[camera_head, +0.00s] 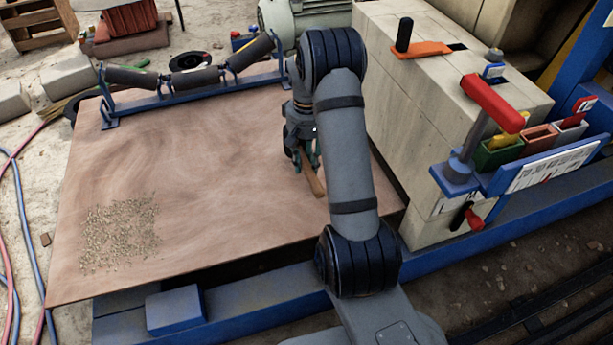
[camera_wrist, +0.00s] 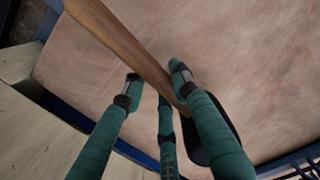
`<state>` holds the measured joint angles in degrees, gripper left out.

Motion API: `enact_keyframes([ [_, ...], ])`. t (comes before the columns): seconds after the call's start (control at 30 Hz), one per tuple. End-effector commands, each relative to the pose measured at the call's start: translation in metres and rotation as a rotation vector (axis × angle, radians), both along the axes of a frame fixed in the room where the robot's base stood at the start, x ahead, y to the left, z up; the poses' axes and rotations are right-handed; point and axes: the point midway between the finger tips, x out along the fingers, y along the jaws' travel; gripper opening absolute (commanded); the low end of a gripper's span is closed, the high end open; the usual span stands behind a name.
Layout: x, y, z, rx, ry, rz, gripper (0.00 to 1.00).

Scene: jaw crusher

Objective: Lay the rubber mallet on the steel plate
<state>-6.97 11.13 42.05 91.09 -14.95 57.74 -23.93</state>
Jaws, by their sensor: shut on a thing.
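The rubber mallet has a wooden handle and a black head (camera_wrist: 207,143). In the wrist view its handle (camera_wrist: 118,37) runs from the top left down between my gripper's green fingers (camera_wrist: 153,84). The head is partly hidden behind the right finger. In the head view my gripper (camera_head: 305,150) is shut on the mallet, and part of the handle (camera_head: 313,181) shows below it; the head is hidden. The broad reddish-brown sheet, apparently the steel plate (camera_head: 190,195), lies beneath them. I cannot tell whether the mallet touches it.
A patch of grit (camera_head: 120,232) lies on the plate's left part. A roller frame (camera_head: 190,85) stands along its back edge. A pale block (camera_head: 425,110) with tools on it rises close to the right of my gripper. The plate's middle is clear.

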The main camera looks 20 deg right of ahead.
Motion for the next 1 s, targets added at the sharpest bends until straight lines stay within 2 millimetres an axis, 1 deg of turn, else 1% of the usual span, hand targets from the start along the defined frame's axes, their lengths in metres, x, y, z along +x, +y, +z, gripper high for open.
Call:
enact_keyframes([
  [0.07,0.000,0.001,-0.003,-0.001,-0.003,-0.001,0.00],
  [0.13,0.000,0.001,-0.011,-0.001,-0.002,-0.001,0.00],
  [0.3,0.000,0.001,-0.037,-0.001,-0.001,0.000,0.00],
  [0.33,0.000,0.001,-0.040,-0.001,-0.002,-0.001,0.00],
  [0.6,0.001,0.001,-0.039,-0.001,-0.003,-0.001,0.00],
  [0.73,0.000,0.001,-0.043,0.000,-0.002,-0.001,0.00],
  [0.77,0.000,0.001,-0.044,0.000,0.000,-0.001,0.29],
  [1.0,0.000,0.001,-0.043,0.000,0.000,-0.001,0.43],
])
